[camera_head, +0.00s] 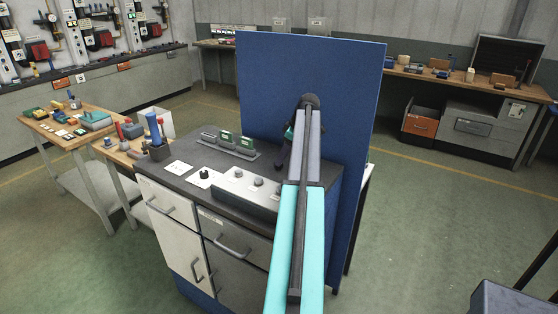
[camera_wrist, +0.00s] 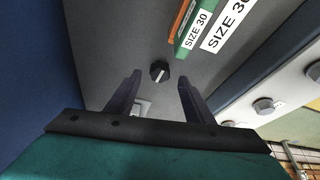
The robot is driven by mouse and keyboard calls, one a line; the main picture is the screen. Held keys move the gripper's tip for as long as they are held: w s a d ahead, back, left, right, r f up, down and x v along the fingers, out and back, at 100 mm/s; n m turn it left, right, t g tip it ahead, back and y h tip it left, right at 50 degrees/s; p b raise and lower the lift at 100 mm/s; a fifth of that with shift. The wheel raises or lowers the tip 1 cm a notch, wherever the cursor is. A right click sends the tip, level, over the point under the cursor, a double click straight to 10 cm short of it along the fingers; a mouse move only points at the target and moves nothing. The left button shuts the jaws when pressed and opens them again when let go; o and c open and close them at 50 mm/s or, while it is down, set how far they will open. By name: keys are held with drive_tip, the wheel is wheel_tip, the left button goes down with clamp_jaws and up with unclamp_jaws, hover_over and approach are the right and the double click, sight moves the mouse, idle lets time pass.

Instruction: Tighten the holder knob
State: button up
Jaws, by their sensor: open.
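A round black knob (camera_wrist: 159,71) with a white pointer line shows in the wrist view, on a grey surface beside the end of the holder. My gripper (camera_wrist: 157,88) is open. Its two dark fingers stand apart on either side of the knob in the picture, with nothing between them touching it that I can see. The holder (camera_head: 230,147) stands on the dark worktop (camera_head: 190,150) in the head view and carries green plates. In the wrist view a green plate (camera_wrist: 187,22) is labelled SIZE 30. In the head view my arm hides most of my gripper and the knob.
A tall blue panel (camera_head: 270,75) stands close behind and right of my arm. A grey control box (camera_head: 240,188) with several knobs lies along the worktop's front. Another dark knob (camera_head: 204,174) sits on a white plate at left. A grey cup with a blue-handled tool (camera_head: 156,130) stands at the left edge.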

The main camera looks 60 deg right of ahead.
drive_tip(key=shift+p+x, duration=0.4)
drive_tip(key=shift+x, duration=1.05)
drive_tip(key=c, duration=1)
drive_tip(key=shift+o, duration=0.2)
drive_tip(key=shift+a, duration=0.75)
drive_tip(key=shift+d+f, duration=0.15)
drive_tip(key=shift+d, duration=0.4)
drive_tip(key=shift+c, duration=0.5)
